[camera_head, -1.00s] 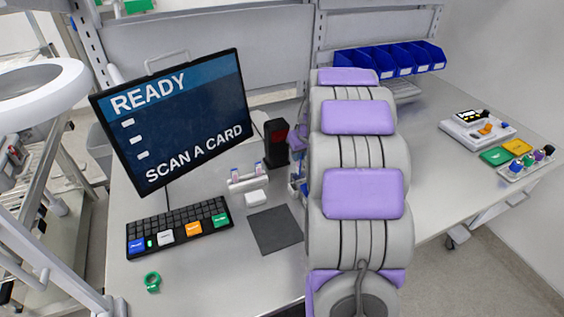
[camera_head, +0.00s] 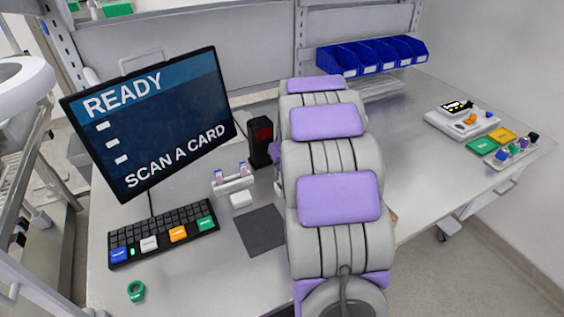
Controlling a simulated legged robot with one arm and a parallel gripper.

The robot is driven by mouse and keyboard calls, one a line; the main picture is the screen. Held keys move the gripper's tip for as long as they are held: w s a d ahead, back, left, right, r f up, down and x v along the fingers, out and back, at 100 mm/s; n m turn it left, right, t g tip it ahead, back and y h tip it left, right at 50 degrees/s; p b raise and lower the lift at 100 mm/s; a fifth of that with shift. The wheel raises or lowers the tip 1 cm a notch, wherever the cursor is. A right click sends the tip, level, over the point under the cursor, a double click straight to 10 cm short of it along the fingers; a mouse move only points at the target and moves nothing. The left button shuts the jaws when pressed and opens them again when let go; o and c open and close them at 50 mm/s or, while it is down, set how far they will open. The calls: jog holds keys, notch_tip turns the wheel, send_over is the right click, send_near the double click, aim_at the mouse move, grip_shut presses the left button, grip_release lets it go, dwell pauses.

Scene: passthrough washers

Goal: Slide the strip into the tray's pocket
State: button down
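A white tray-like block (camera_head: 442,122) lies on the bench at the right. On it are a black-and-white piece (camera_head: 457,107), a small orange piece (camera_head: 470,119) and a small blue piece. I cannot make out which part is a pocket, and no strip can be told for sure. My arm, grey with purple pads, fills the middle of the view and hides the bench behind it. My gripper is hidden behind the arm links, so its fingers and anything in them do not show.
A monitor (camera_head: 150,125) reading "READY, SCAN A CARD" and a keyboard (camera_head: 163,234) stand left. A dark pad (camera_head: 261,230), tube rack (camera_head: 232,184) and black reader (camera_head: 261,142) lie beside my arm. Blue bins (camera_head: 372,55) stand behind. Green and yellow blocks (camera_head: 482,146) lie right.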

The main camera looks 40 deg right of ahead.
aim_at(281, 173)
jog(key=shift+r, duration=0.1)
dwell(0.7)
jog(key=shift+s+d, duration=0.1)
dwell(0.6)
jog(key=shift+a+p, duration=0.4)
jog(key=shift+p, duration=0.1)
dwell(0.8)
jog(key=shift+f+b, duration=0.4)
jog(key=shift+f, duration=1.55)
dwell(0.7)
jog(key=c, duration=1.1)
grip_release()
jog(key=o, duration=0.5)
